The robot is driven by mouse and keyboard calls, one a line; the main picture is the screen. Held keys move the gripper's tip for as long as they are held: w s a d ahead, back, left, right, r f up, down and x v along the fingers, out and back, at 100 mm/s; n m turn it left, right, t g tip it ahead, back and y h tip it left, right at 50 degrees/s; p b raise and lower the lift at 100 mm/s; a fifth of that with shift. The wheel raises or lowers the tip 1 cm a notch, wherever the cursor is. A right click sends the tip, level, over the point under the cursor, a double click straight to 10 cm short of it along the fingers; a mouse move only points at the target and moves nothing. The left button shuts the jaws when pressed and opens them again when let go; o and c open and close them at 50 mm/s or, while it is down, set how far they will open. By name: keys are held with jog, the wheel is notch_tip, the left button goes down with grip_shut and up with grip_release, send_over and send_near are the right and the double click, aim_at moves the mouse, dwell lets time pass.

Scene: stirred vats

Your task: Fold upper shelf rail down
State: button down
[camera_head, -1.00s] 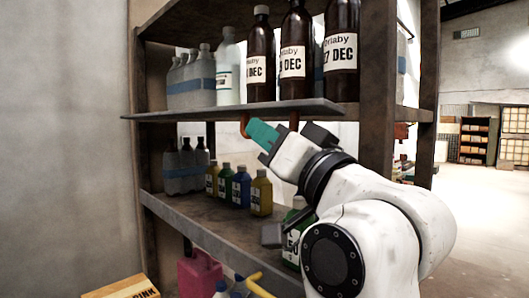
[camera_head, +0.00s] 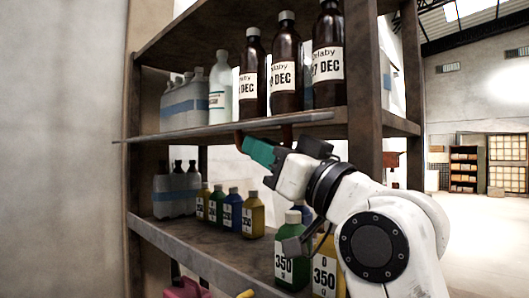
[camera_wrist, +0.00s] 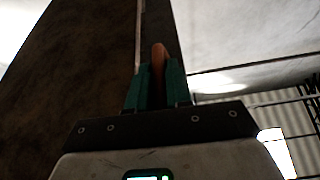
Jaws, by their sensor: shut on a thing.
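The upper shelf rail (camera_head: 190,134) is a long grey strip along the front edge of the upper shelf (camera_head: 368,124). It is seen nearly edge-on and juts out roughly level, past the shelf's left end. Two orange-brown brackets or handles hang under it, the right one (camera_head: 287,133) free. My gripper (camera_head: 245,143), with teal fingers, is just below the rail at the left one. In the wrist view, the fingers (camera_wrist: 158,85) are shut on an orange piece (camera_wrist: 159,57). The fingers hide part of this piece.
Brown labelled bottles (camera_head: 285,75) and clear bottles (camera_head: 183,108) stand on the upper shelf behind the rail. The lower shelf (camera_head: 190,245) holds small coloured bottles (camera_head: 250,215), and green and yellow ones stand close under my arm. The left wall is near; open floor lies right.

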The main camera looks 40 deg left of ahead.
jog(key=c, duration=1.1)
grip_release()
